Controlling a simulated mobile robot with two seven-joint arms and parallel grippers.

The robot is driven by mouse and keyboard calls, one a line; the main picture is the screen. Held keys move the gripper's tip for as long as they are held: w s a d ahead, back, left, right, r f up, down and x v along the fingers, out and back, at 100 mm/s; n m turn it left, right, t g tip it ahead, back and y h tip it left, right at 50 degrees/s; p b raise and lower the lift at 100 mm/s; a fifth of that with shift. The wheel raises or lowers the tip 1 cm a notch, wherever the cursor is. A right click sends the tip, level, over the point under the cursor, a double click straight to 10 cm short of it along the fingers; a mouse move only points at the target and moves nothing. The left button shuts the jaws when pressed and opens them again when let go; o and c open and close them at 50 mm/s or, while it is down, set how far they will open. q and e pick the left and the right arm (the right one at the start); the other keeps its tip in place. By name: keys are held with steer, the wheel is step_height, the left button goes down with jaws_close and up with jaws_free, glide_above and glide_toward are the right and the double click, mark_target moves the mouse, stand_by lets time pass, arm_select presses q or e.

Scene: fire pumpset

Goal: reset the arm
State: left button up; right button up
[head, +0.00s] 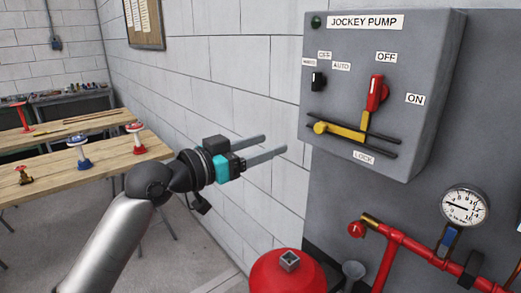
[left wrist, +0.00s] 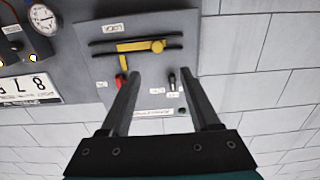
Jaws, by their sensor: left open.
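My left gripper (head: 276,144) is open and empty, its two long fingers apart in front of the white block wall, left of the jockey pump panel (head: 437,75). In the left wrist view the open gripper (left wrist: 158,78) points at the panel, seen upside down. On the panel are a red switch handle (head: 376,93) by the OFF label, a yellow lock bar (head: 340,130) and a black selector (head: 318,81). The yellow bar (left wrist: 135,46) and the selector (left wrist: 171,82) also show in the left wrist view. My left gripper touches none of them. My right gripper is not in view.
A red tank (head: 287,275) stands below the gripper. Red piping (head: 410,243) and a pressure gauge (head: 464,206) are at the lower right. Wooden tables (head: 110,160) with valves are at the left. The wall beside the gripper is bare.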

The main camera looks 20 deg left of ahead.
arm_select(q)
steer(key=shift+s+a, duration=0.2)
steer(key=shift+s, duration=0.05)
